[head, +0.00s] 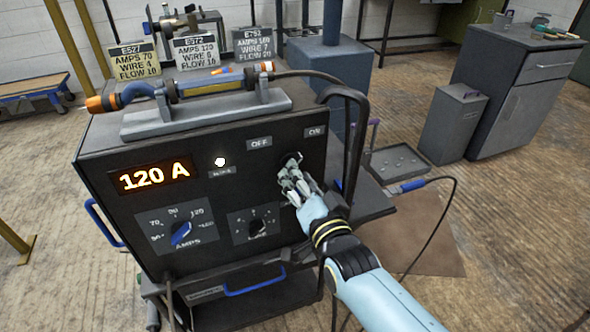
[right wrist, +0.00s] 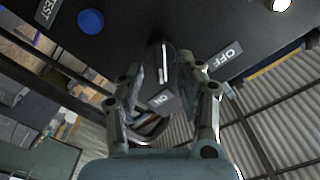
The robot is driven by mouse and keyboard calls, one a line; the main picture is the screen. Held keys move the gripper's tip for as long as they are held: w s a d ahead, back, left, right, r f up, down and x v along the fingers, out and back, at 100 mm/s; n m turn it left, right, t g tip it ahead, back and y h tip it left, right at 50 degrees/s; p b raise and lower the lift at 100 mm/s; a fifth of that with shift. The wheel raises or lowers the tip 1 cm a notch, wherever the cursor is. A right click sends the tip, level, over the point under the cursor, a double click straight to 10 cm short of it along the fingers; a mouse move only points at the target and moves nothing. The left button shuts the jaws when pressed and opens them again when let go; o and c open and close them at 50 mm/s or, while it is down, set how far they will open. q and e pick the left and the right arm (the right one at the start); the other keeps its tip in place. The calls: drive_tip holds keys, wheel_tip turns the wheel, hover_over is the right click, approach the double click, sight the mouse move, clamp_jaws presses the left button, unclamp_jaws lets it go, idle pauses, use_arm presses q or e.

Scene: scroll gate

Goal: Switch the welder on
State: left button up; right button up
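The welder (head: 105,215) is a dark box with an orange display (head: 155,176) reading 120 A. Its upper front carries an OFF label (head: 259,143) and an ON label (head: 314,132). Below them is a black switch knob (right wrist: 160,62) with a white line, which runs roughly toward the ON label (right wrist: 161,99) in the right wrist view. My right gripper (head: 291,172) is at this knob and mostly hides it in the head view. In the right wrist view, the fingers of the gripper (right wrist: 167,78) stand either side of the knob, seemingly with small gaps. My left gripper is out of view.
A small round lamp (head: 220,161) on the panel looks bright white. A blue AMPS knob (head: 181,233) and a black knob (head: 257,228) sit lower. A torch (head: 225,82) rests on top. A black bent tube (head: 357,110) stands close right of my gripper. A blue button (right wrist: 91,21) is beside a TEST label.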

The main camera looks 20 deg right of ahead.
drive_tip(key=s, duration=0.9)
drive_tip(key=shift+d, duration=0.15)
